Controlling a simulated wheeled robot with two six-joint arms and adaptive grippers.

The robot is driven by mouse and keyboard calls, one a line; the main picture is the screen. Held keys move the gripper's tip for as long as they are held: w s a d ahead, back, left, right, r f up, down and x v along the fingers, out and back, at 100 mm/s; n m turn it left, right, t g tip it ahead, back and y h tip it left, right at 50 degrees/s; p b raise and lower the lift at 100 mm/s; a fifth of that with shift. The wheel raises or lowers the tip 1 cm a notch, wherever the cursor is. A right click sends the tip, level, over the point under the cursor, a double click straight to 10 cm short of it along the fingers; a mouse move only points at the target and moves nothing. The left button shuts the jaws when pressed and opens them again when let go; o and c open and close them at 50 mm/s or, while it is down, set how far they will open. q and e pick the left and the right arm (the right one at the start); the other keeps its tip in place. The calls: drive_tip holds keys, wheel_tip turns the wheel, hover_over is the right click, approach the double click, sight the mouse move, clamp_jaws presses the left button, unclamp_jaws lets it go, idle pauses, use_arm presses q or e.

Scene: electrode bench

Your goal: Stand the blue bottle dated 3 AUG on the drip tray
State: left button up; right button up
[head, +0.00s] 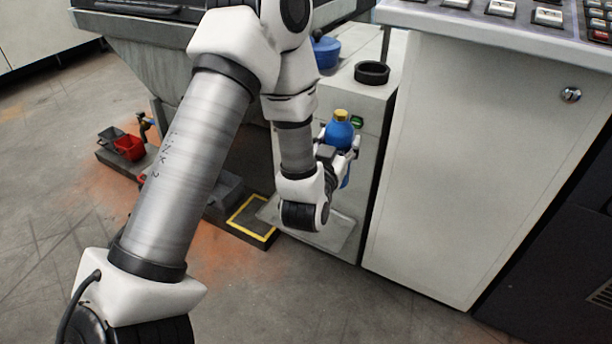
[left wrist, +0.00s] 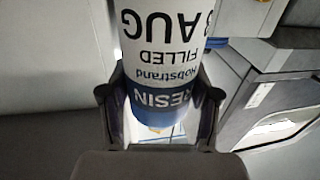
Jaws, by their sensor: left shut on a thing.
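The blue bottle (head: 339,133) with a yellow cap is upright in the jaws of my left gripper (head: 345,154), in front of the grey cabinet. In the left wrist view, my left gripper (left wrist: 160,108) is shut around the bottle (left wrist: 165,55), whose upside-down label reads AUG, FILLED, Nobstrand and RESIN; the digit before AUG is partly cut off and looks like a 3. A flat grey tray-like plate (head: 344,236) shows low at the cabinet, below the bottle and partly behind my wrist; I cannot tell surely whether it is the drip tray. My right gripper is out of view.
A black ring (head: 371,73) and a blue pot (head: 325,52) stand on the cabinet top. A large pale console (head: 470,150) with keys is close on the right.

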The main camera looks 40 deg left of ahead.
use_arm(q)
drive_tip(key=s+f+b, duration=0.2)
drive_tip(key=f+b, duration=0.6)
drive_tip(key=f, duration=0.5)
drive_tip(key=s+f+b, duration=0.3)
drive_tip(key=f+b, duration=0.4)
drive_tip(key=f, duration=0.7)
drive_tip(key=w+a+f+b, duration=0.2)
drive_tip(key=w+a+b, duration=0.2)
drive_tip(key=w, duration=0.2)
drive_tip(key=w+a+f+b, duration=0.2)
drive_tip(key=w+a+b, duration=0.2)
drive_tip(key=w, duration=0.3)
drive_tip(key=shift+a+f, duration=0.2)
drive_tip(key=shift+f, duration=0.15)
drive_tip(key=o, duration=1.7)
drive_tip(key=shift+c, duration=0.2)
